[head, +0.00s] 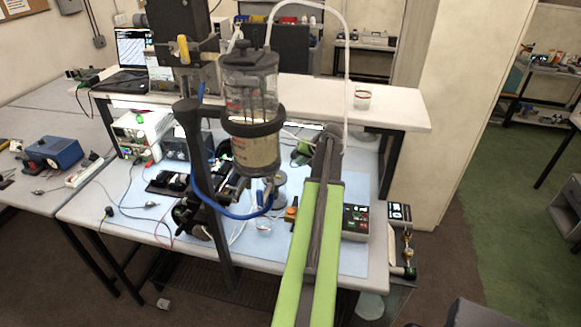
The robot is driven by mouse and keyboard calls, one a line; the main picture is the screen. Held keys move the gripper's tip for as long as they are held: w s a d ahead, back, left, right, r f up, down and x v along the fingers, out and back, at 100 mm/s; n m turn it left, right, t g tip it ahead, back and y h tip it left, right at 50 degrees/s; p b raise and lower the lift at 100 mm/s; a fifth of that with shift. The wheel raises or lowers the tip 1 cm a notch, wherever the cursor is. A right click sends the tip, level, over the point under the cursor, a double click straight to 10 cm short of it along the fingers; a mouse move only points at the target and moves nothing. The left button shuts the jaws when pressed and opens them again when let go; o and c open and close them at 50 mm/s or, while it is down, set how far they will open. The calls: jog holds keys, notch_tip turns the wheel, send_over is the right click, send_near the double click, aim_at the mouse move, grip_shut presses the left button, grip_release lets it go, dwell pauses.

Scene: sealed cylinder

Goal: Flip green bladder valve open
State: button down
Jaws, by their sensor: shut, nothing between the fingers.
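A clear sealed cylinder (252,110) with dark end caps stands upright on a dark post above the bench. A small dark-green part (301,152) shows right of the cylinder, beside the far end of my arm. I cannot tell whether it is the green bladder valve, or how any handle on it is set. My green and dark arm reaches up from the bottom centre. My gripper (329,142), at its dark far end, is shut and empty. Its fingertips are hard to make out. I cannot tell whether it touches anything.
A dark post (208,200) and a looped blue tube (235,213) stand left of my arm. A clear tube (346,70) arches above it. A glass (362,97) is on the raised shelf. A box with buttons (356,221) is right of my arm. Floor is free at right.

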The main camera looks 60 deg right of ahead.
jog(key=shift+w+d+f+b, duration=0.15)
jog(key=shift+w+f+b, duration=0.9)
jog(key=shift+w+f, duration=0.3)
jog(key=shift+w+d+f+b, duration=0.15)
jog(key=shift+w+f+b, duration=0.95)
jog(key=shift+w, duration=0.45)
jog(key=shift+w+d+f+b, duration=0.15)
jog(key=shift+w+f+b, duration=0.9)
jog(key=shift+w+f, duration=0.3)
jog(key=shift+w+r, duration=0.1)
